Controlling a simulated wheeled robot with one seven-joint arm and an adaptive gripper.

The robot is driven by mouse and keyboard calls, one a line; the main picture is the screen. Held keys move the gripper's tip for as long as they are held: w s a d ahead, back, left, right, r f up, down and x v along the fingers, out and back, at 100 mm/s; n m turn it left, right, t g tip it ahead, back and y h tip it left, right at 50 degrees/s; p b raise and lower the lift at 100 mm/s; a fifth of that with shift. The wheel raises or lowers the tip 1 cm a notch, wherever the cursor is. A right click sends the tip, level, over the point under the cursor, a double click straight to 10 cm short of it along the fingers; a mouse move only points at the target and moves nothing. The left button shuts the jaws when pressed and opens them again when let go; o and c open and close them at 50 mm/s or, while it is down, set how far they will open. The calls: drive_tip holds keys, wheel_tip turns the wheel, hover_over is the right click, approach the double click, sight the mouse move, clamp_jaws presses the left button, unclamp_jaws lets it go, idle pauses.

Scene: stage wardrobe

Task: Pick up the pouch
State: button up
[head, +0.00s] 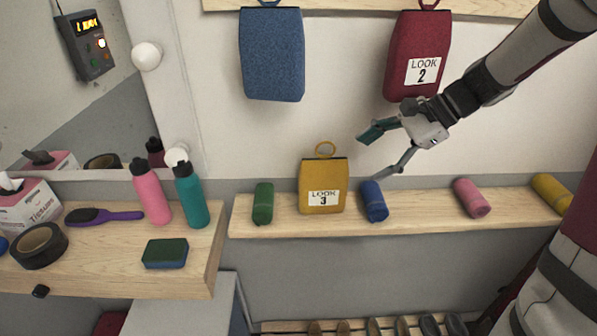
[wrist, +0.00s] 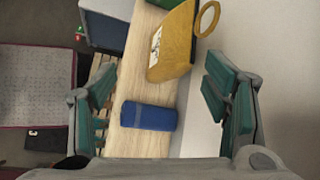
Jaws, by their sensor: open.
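A yellow pouch labelled LOOK 3 (head: 322,176) stands on the wooden wall shelf (head: 400,207), with a yellow ring on top. It also shows in the wrist view (wrist: 177,45), upper middle. A blue pouch (head: 272,60) and a red pouch labelled LOOK 2 (head: 417,55) hang on the wall above. My gripper (head: 374,155) is open and empty, above and to the right of the yellow pouch and below the red one. In the wrist view, a blue roll (wrist: 149,116) lies between the open fingers, beyond them, with the yellow pouch farther up.
The blue roll (head: 374,201) is right beside the yellow pouch on the shelf, and a green roll (head: 263,203) is on its left. A pink roll (head: 471,197) and a yellow roll (head: 551,193) lie farther right. Bottles (head: 190,194) stand on the left counter (head: 120,262).

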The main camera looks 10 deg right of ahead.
sight(333, 173)
drive_tip(key=shift+m+t+y, duration=0.4)
drive_tip(key=shift+m, duration=0.3)
drive_tip(key=x, duration=0.3)
drive_tip(key=w+x, duration=0.1)
drive_tip(key=x, duration=0.2)
drive_tip(key=d+x, duration=0.1)
drive_tip(key=x, duration=0.2)
drive_tip(key=shift+w+f, duration=0.2)
drive_tip(key=shift+f, duration=0.15)
drive_tip(key=shift+r+p+x, duration=0.2)
drive_tip(key=shift+p+x, duration=0.45)
drive_tip(key=shift+x, duration=2)
drive_tip(key=shift+w+a, duration=0.1)
drive_tip(key=shift+a, duration=0.05)
drive_tip(key=shift+c, duration=0.4)
drive_tip(key=c, duration=1.4)
